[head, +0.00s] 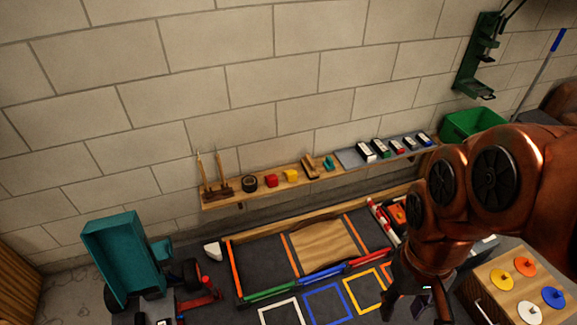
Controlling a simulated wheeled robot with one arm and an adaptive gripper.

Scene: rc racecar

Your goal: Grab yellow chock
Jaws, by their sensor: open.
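A small yellow block (291,176), which looks like the yellow chock, sits on the wooden wall shelf (225,204), just right of a red block (271,181). My gripper (414,311) is at the bottom right, pointing down and open, with its tips partly cut off by the frame's lower edge. It is well to the right of and below the yellow block, and apart from it. I see nothing held between its fingers.
The shelf also holds a black wheel (249,183), a wooden piece (310,167) and several small bottles or boxes at its right. A teal cart (125,266) stands at left. A wooden cabinet (500,280) with coloured discs is at right.

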